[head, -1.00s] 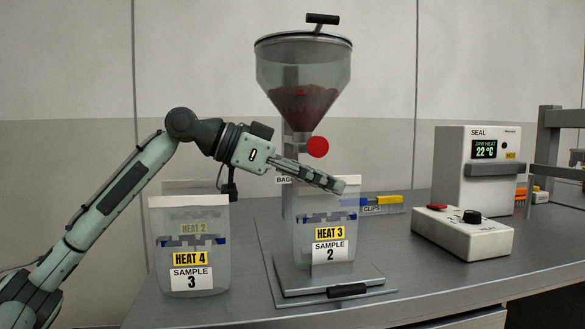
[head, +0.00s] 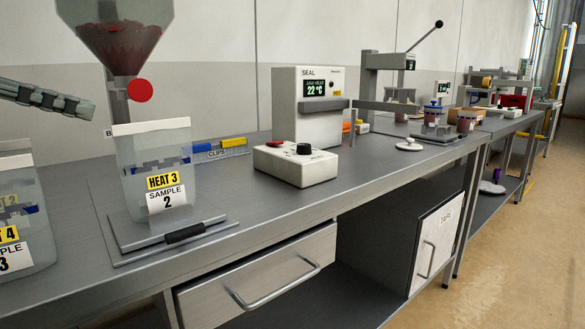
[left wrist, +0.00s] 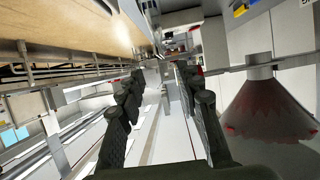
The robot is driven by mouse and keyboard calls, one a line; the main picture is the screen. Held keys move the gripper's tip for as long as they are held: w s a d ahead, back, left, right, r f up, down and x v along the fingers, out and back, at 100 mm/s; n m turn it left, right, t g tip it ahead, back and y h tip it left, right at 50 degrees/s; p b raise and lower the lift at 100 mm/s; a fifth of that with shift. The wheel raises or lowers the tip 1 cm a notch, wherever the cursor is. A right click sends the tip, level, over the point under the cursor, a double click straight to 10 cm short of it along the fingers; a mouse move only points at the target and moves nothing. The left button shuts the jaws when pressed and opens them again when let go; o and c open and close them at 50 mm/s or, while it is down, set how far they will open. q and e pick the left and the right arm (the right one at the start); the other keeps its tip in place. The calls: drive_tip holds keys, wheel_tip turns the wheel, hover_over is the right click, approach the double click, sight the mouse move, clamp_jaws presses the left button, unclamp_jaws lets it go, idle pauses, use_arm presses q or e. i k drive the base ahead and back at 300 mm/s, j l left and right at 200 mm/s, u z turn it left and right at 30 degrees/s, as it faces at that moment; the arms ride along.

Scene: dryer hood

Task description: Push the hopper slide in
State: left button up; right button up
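The hopper (head: 118,45), a clear cone with dark red contents, stands at the left in the head view. A red round knob (head: 140,91), apparently the slide's handle, sits at its narrow outlet. I cannot tell how far the slide is out. My left gripper (head: 80,107) reaches in from the left, a little below the knob's height, with its tips apart from it. In the left wrist view its fingers (left wrist: 160,112) are spread with nothing between them. The hopper cone (left wrist: 262,115) is at the right there. My right gripper is not in view.
A bag labelled Heat 3 (head: 156,165) stands under the hopper on a metal base (head: 205,232). Another bag (head: 22,215) is at the left edge. A control box (head: 296,165) and the sealer (head: 307,100) stand to the right. The bench front is clear.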

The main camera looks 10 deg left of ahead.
sight(173, 225)
drive_tip(key=k+l, duration=0.75)
drive_tip(key=l, duration=0.2)
